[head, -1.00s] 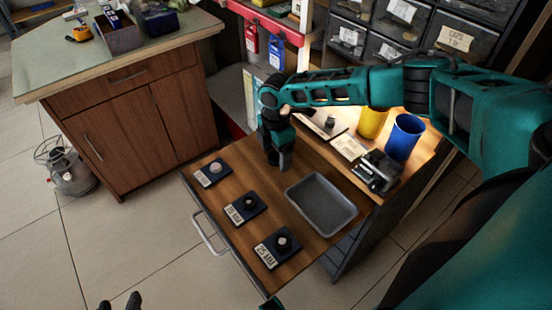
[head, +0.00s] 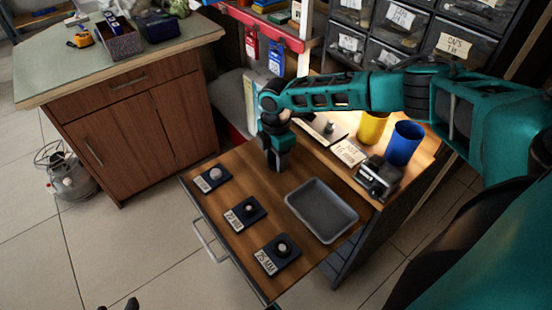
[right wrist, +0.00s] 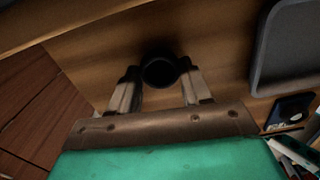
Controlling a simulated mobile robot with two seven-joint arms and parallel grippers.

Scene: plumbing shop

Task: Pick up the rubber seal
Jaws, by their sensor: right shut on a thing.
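My right gripper (head: 279,167) points down over the far part of the wooden drawer top, left of the grey tray. In the right wrist view its two fingers (right wrist: 160,80) are shut on a dark round ring, the rubber seal (right wrist: 160,71). The seal is hidden by the gripper in the head view. Whether it touches the wood I cannot tell. Only the dark fingertips of my left gripper (head: 118,305) show at the bottom left edge of the head view, apart and empty.
Size-labelled dark blocks, including the 25 MM block (head: 277,254), stand in a row along the drawer's left side. The grey tray (head: 320,236) is empty. Beyond are a black device (head: 378,178), a blue cup (head: 404,143) and a yellow cup (head: 371,127). Bare wood lies between the blocks and tray.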

